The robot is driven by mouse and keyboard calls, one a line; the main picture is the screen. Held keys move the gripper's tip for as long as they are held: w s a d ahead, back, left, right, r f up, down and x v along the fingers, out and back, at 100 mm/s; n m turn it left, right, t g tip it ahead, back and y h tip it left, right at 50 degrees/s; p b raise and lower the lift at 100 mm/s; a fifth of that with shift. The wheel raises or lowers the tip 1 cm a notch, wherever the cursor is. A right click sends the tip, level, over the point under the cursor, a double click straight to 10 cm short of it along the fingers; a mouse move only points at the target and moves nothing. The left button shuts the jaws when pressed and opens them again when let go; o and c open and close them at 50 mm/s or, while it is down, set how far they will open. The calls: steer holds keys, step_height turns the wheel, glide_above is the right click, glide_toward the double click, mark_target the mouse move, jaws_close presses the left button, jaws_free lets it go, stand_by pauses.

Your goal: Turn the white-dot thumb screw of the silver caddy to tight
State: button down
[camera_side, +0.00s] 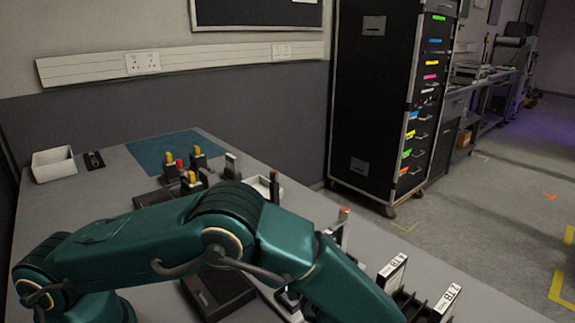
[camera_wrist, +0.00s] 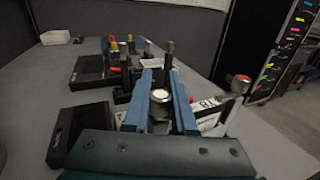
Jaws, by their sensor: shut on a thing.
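In the wrist view my gripper (camera_wrist: 161,80) reaches forward with its two teal fingers either side of a round thumb screw with a white top (camera_wrist: 160,96). The fingers are closed on this screw. Which way the screw is turned cannot be told. In the side view my arm covers the gripper and the white-dot screw.
A red-topped post (camera_wrist: 240,83) stands close on the right, also seen in the side view (camera_side: 343,213). White labelled plates (camera_side: 392,270) stand at the front right. A black box (camera_wrist: 80,133) lies to the left. Yellow-topped and red-topped parts (camera_side: 196,158) stand farther back. A white bin (camera_side: 54,164) is at the back left.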

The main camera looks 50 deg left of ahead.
steer(key=shift+s+a+n+g+y, duration=0.2)
steer(key=shift+n+g, duration=0.25)
steer(key=shift+g, duration=0.3)
steer(key=shift+s+d+n+g+y, duration=0.1)
steer(key=shift+n+g+y, duration=0.3)
steer(key=shift+g, duration=0.35)
steer(key=c, duration=0.7)
jaws_free()
steer(key=shift+r, duration=0.1)
steer(key=s+a+r, duration=0.1)
steer(key=a+r, duration=0.2)
steer(key=s+a+r, duration=0.2)
steer(key=a+r, duration=0.2)
steer(key=s+a+r, duration=0.1)
steer(key=a+r, duration=0.2)
steer(key=shift+s+a+r, duration=0.15)
steer(key=shift+a+r, duration=0.25)
